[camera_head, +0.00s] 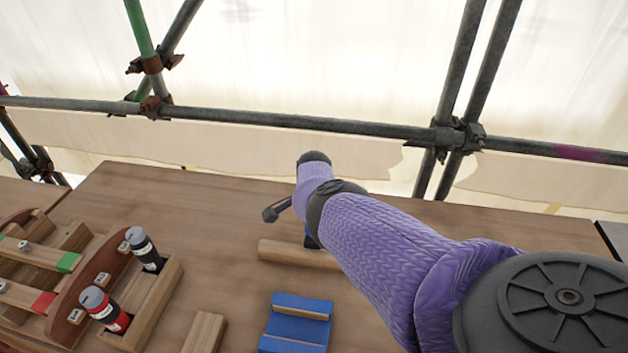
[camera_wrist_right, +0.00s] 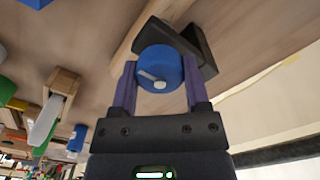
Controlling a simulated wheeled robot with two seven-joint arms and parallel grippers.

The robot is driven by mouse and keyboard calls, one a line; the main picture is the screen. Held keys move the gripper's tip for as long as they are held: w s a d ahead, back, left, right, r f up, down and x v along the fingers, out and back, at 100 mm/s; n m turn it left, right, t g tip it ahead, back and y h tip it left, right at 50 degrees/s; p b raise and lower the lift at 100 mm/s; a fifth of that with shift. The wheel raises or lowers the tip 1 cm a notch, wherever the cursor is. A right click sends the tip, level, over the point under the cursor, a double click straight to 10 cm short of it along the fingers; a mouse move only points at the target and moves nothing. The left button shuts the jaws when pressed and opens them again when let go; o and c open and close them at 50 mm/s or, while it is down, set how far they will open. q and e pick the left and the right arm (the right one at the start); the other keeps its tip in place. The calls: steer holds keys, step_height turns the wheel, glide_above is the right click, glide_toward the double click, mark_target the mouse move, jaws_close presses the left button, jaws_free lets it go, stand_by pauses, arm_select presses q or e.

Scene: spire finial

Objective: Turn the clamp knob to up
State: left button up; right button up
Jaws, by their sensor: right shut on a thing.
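The clamp knob (camera_wrist_right: 172,62) is a round blue cap with a white pointer bar and a pale dot on its face. In the right wrist view the bar slants from the dot toward the upper left. My right gripper (camera_wrist_right: 160,72) has its two purple fingers on either side of the knob, shut on it. A black angular clamp body (camera_wrist_right: 197,42) sits behind the knob, against a wooden bar. In the head view my purple right arm covers most of the clamp and gripper; only a small dark blue part shows beside it. My left gripper is not in view.
The wooden bar (camera_head: 285,254) lies on the table by my right arm. A blue block (camera_head: 297,308) and a wooden block (camera_head: 205,332) are nearer. A wooden rack (camera_head: 170,290) with black- and red-banded canisters stands at left. Scaffold poles (camera_head: 290,120) cross behind the table.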

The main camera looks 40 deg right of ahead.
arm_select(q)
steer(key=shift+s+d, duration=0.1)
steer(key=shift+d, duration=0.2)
arm_select(e)
steer(key=o, duration=1)
steer(key=shift+o, duration=1.4)
step_height(320, 180, up, 9)
steer(key=p, duration=0.7)
steer(key=shift+r+p, duration=0.3)
steer(key=shift+r, duration=0.25)
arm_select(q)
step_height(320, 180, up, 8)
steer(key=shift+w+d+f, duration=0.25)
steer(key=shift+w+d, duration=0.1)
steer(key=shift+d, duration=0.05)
arm_select(e)
steer(key=shift+f, duration=0.1)
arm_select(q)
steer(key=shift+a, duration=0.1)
